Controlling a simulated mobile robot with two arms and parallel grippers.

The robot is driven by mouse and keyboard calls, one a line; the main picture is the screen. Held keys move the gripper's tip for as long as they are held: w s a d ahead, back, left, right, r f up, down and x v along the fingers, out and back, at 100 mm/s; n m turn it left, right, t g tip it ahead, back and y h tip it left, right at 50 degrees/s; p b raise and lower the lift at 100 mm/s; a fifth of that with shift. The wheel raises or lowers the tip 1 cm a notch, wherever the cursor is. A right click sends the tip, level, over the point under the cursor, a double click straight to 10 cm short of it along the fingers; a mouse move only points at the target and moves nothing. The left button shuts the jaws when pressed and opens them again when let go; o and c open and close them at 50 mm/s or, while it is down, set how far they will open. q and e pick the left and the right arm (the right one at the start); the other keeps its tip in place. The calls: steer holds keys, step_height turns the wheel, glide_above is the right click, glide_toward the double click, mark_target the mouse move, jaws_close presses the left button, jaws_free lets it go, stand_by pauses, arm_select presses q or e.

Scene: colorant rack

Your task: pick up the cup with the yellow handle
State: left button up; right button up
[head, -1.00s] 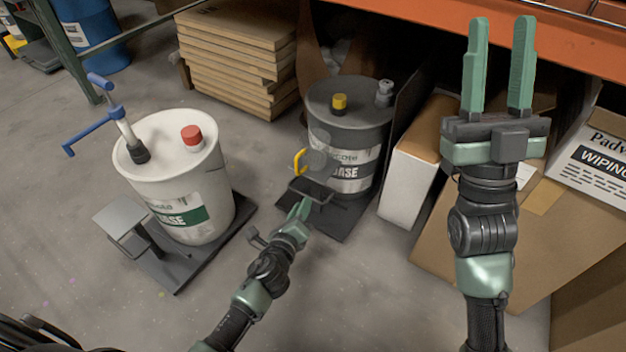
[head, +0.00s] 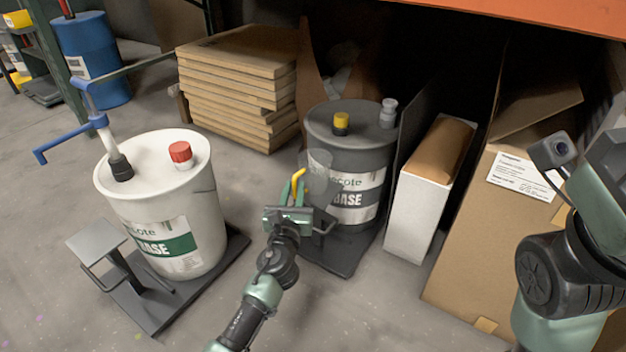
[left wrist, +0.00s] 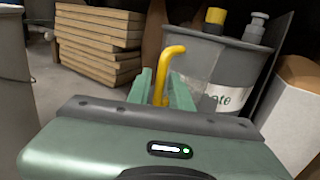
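The clear cup (head: 320,162) with the yellow handle (head: 299,176) stands at the front of the dark drum, over its small black stand. My left gripper (head: 291,190) points up and away at it, with one finger on each side of the yellow handle. In the left wrist view the bent handle (left wrist: 172,54) rises between the two fingertips (left wrist: 163,84). I cannot tell whether the fingers press on it. The clear cup body is hard to make out there. My right gripper is out of view; only part of that arm shows at the right edge.
The dark drum (head: 345,208) stands right behind the cup. A white drum (head: 180,215) with a blue pump is on the left. A white box (head: 416,215) and a large cardboard box (head: 480,250) stand to the right. Stacked boards (head: 235,95) lie behind.

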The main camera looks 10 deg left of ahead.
arm_select(q)
steer(key=shift+w, duration=0.45)
jaws_close()
stand_by(1.1)
